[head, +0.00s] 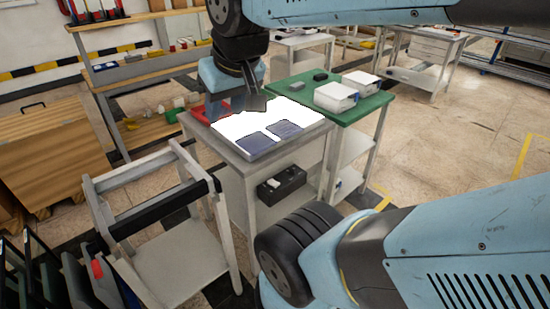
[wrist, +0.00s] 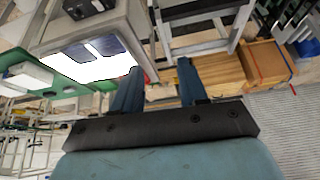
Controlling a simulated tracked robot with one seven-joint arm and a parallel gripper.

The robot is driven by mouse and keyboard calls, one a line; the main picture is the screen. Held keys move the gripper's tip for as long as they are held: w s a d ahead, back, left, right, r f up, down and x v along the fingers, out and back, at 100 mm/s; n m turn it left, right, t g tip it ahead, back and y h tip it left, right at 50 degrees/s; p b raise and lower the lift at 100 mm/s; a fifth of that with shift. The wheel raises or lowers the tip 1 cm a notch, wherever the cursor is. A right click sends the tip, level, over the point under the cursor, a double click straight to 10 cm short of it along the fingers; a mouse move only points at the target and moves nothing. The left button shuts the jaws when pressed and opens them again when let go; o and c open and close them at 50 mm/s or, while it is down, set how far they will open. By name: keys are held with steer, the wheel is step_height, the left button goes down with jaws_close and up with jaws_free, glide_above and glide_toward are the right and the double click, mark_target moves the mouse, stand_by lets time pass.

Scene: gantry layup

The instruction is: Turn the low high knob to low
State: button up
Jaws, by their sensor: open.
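I cannot make out a knob marked low and high in either view. A black box (head: 282,185) with small round details on its front sits on the lower shelf of the grey workbench (head: 236,152); these details are too small to identify. The box also shows at the top of the wrist view (wrist: 88,6).
The bench top has a bright white sheet (head: 240,122) and two dark blue squares. A green table (head: 355,110) with white bins stands behind it. A grey wooden frame (head: 165,262) stands at left front. Open floor (head: 450,150) lies right.

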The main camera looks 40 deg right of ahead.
steer(key=shift+d, duration=0.15)
steer(key=shift+o, duration=1.1)
steer(key=shift+w+d, duration=0.1)
steer(key=w+d+f+m, duration=0.2)
steer(key=w+f+m, duration=0.2)
steer(key=w+m, duration=0.4)
steer(key=m+g+h, duration=0.1)
steer(key=m, duration=3.1)
glide_above(292, 169)
steer(key=s+a, duration=0.2)
steer(key=s, duration=0.3)
step_height(292, 169, down, 28)
steer(key=shift+s+d+x, duration=0.1)
steer(key=shift+x, duration=2.2)
steer(key=shift+s+d+x, duration=0.1)
steer(key=shift+x, duration=2.15)
steer(key=shift+s+d+x, duration=0.1)
steer(key=shift+s+x, duration=0.05)
steer(key=shift+x, duration=2.15)
steer(key=shift+f, duration=0.1)
